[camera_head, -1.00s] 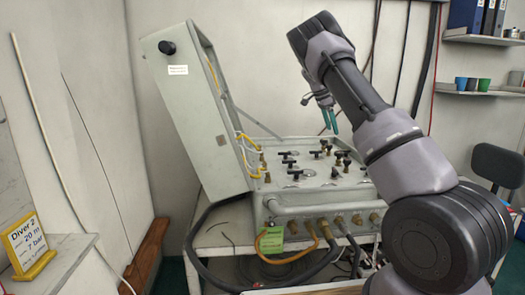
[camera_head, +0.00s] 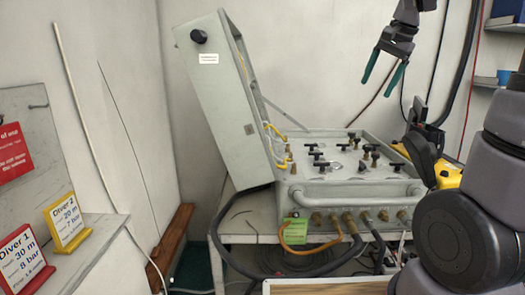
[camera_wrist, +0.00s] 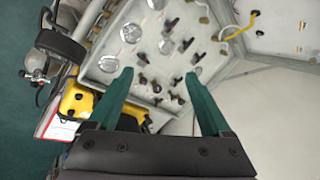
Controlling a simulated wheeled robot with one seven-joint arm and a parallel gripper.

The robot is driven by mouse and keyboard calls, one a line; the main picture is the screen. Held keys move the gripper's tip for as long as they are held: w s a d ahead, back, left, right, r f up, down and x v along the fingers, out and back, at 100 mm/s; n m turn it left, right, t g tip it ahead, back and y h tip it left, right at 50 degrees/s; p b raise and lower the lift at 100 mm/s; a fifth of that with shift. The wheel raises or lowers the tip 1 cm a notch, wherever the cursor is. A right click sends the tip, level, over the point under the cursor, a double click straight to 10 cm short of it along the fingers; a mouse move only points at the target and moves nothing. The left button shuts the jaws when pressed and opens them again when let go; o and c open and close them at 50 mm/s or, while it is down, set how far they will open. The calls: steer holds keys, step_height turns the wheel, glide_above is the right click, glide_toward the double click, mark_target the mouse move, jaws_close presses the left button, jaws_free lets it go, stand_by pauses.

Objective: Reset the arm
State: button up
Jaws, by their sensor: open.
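My gripper (camera_head: 384,72) is open and empty, with two green fingers pointing down. It hangs in the air above and behind the right part of the air panel (camera_head: 297,193), clear of it. My arm's large joint fills the right edge of the head view. In the wrist view the green fingers (camera_wrist: 158,88) are spread apart, with the panel face and its black valve handles (camera_wrist: 166,48) beyond them. Nothing is between the fingers.
The panel's open lid (camera_head: 215,100) stands tilted on the left. A yellow case (camera_head: 447,175) with a black part lies to the right. Diver 1 (camera_head: 24,262) and Diver 2 (camera_head: 68,222) signs stand on the left shelf. Hoses (camera_head: 290,274) hang at the front.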

steer(key=s+a+f+n+t, duration=0.1)
steer(key=s+a+n, duration=0.2)
steer(key=s, duration=0.6)
steer(key=s+a+n+t, duration=0.2)
steer(key=s+a+n, duration=0.1)
steer(key=s, duration=0.7)
steer(key=shift+s+a+f, duration=0.15)
steer(key=shift+a+f, duration=0.25)
steer(key=shift+a, duration=0.25)
